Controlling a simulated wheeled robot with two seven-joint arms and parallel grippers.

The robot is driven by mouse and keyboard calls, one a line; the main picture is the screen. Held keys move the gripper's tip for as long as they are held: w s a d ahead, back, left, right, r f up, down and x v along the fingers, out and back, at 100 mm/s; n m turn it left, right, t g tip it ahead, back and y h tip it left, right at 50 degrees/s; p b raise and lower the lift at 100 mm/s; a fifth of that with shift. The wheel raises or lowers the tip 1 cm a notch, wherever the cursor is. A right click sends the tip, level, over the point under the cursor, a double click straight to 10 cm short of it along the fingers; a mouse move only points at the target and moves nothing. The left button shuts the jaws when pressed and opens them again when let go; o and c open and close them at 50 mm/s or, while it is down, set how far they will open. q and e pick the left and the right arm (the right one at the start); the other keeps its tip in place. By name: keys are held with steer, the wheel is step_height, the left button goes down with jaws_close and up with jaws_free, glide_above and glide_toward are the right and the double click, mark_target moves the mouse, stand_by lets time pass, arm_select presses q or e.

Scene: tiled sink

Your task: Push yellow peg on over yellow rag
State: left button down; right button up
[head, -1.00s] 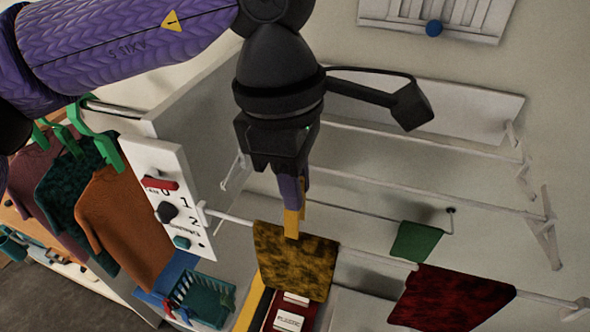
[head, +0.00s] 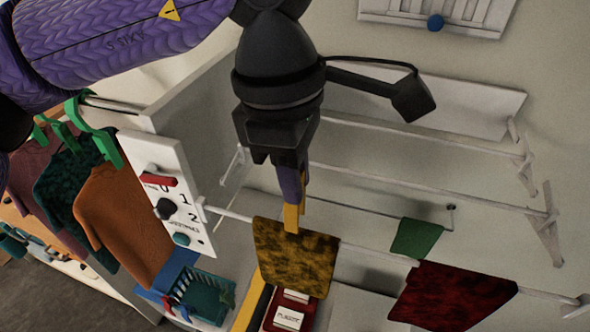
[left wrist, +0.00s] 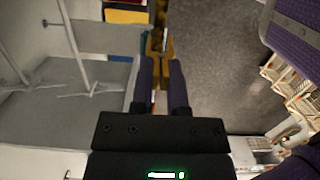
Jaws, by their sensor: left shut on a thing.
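The yellow rag (head: 297,262), mottled with dark patches, hangs over the front rail of the drying rack. My left gripper (head: 291,197) points down above the rag and is shut on the yellow peg (head: 291,219). The peg's lower end overlaps the rag's top edge in the head view; I cannot tell whether it straddles the rail or is in front of it. In the left wrist view the fingers (left wrist: 160,62) point toward the rag (left wrist: 165,48), and the peg between them is hard to make out. My right gripper is not in view.
A dark red rag (head: 452,296) hangs to the right on the same rail, and a green rag (head: 416,238) hangs behind. A white dial panel (head: 160,195) stands close left.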

mark_target(295, 209)
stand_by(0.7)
arm_select(q)
steer(key=shift+f+b, duration=2.65)
steer(key=shift+b, duration=0.15)
steer(key=c, duration=0.5)
jaws_free()
steer(key=shift+c, duration=0.2)
step_height(295, 209, up, 7)
steer(key=p, duration=0.5)
steer(key=shift+r, duration=0.15)
